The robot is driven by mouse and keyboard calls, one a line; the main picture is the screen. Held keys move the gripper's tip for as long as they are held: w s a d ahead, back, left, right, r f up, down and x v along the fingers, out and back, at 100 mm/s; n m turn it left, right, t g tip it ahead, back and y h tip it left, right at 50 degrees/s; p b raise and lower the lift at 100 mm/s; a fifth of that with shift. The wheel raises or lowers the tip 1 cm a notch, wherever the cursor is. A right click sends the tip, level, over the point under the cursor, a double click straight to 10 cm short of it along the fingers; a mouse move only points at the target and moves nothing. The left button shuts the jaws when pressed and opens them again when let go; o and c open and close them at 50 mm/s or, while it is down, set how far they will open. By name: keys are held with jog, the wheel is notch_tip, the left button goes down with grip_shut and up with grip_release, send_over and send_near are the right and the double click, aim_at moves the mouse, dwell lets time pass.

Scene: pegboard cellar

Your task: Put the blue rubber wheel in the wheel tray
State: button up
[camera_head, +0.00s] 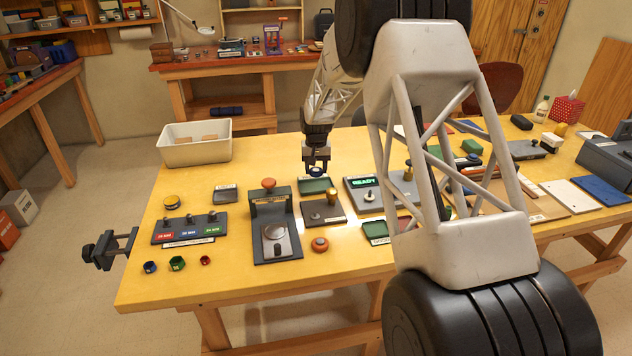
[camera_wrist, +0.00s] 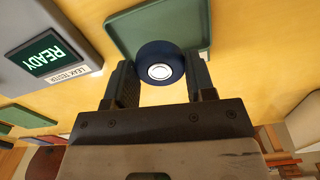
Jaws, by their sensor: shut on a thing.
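The blue rubber wheel (camera_wrist: 174,52) with a pale hub is held between the two fingers of my gripper (camera_wrist: 161,78) in the wrist view. In the head view my gripper (camera_head: 316,164) points down over the table's middle, and the wheel (camera_head: 317,171) shows as a small dark blue piece at its fingertips. A shallow green tray (camera_head: 314,187) lies right below; it also fills the upper middle of the wrist view (camera_wrist: 126,30), behind the wheel. The label at its edge is too small to read. Whether the wheel touches the tray cannot be told.
The leak tester (camera_head: 365,193) with a lit READY screen stands just right of the tray. A block with a brass knob (camera_head: 322,212) lies in front, and a grey press-like fixture (camera_head: 272,225) to the left. A cream bin (camera_head: 195,150) stands at the back left.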

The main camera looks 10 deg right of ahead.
aim_at(316, 187)
jog(key=shift+f, duration=0.2)
jog(key=shift+f, duration=2.45)
jog(key=shift+f, duration=0.2)
jog(key=o, duration=1)
jog(key=shift+r, duration=0.1)
notch_tip(316, 187, up, 12)
jog(key=shift+f, duration=0.1)
jog(key=shift+r, duration=0.2)
